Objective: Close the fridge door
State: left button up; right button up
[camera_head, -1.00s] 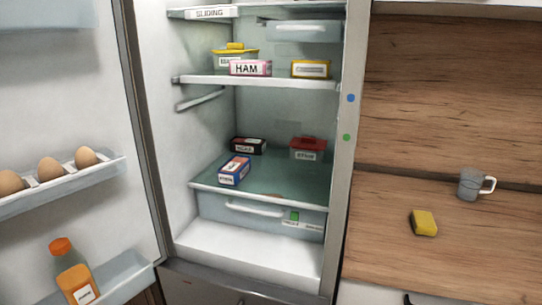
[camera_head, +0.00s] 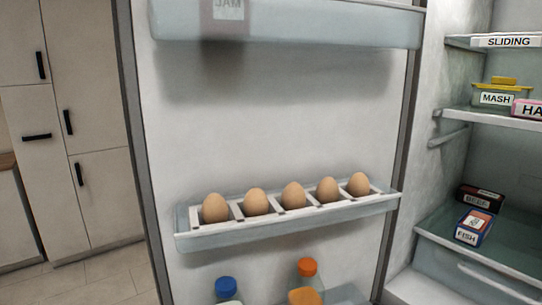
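The fridge door (camera_head: 290,115) stands wide open and fills the middle of the head view, its inner side facing me. Its edge by the fridge body is at the right, and its free edge is at the left. A door shelf holds a rack of several eggs (camera_head: 293,196). The upper door shelf (camera_head: 290,24) carries a container labelled JAM (camera_head: 226,12). The open fridge interior (camera_head: 490,170) shows at the right, with food boxes on its shelves. Neither of my grippers is in view.
Bottles with a blue cap (camera_head: 226,286) and an orange cap (camera_head: 307,268) stand low in the door. White cabinets (camera_head: 85,115) with black handles stand at the left. Tiled floor (camera_head: 105,275) is clear between them and the door.

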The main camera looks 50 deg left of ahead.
aim_at(320, 89)
jog(key=k+j, duration=0.1)
jog(key=j, duration=1.1)
jog(key=k+j, duration=0.15)
jog(key=j, duration=0.5)
jog(key=j+z, duration=0.45)
jog(key=j, duration=0.45)
